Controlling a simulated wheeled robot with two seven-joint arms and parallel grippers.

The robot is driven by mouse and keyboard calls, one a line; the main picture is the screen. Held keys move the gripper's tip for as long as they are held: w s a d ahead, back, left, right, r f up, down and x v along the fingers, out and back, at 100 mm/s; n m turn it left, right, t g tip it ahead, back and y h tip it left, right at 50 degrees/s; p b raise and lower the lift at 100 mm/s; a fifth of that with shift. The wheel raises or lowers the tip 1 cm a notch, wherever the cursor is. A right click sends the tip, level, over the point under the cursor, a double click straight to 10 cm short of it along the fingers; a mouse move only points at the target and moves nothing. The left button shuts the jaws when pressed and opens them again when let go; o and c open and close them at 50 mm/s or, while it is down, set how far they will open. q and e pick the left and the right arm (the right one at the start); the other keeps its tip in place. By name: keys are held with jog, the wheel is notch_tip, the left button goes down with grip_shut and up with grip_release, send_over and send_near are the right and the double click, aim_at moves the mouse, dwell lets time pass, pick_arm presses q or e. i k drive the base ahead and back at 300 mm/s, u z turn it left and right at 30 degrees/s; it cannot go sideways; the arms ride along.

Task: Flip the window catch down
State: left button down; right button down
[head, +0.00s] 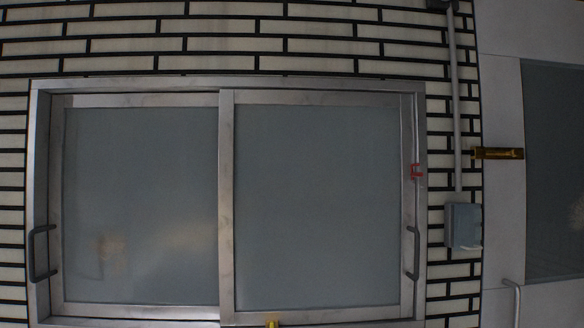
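A sliding window with a metal frame (226,200) and two grey panes fills the middle of the head view. A small red catch (416,171) sits on the right side of the window frame, above the right handle. It is too small to tell clearly whether it is up or down. A dark bar handle (413,252) is on the right sash, and another handle (40,253) is on the left sash. Neither of my grippers can be made out in this view.
A grey box (464,225) with a vertical conduit (456,100) is on the brick wall right of the window. A brass-coloured fitting (498,153) and a door handle (514,298) are further right. A small yellow object (272,324) shows at the bottom edge; I cannot tell what it is.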

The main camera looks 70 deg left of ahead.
aim_at(412, 174)
jog(key=u, duration=1.4)
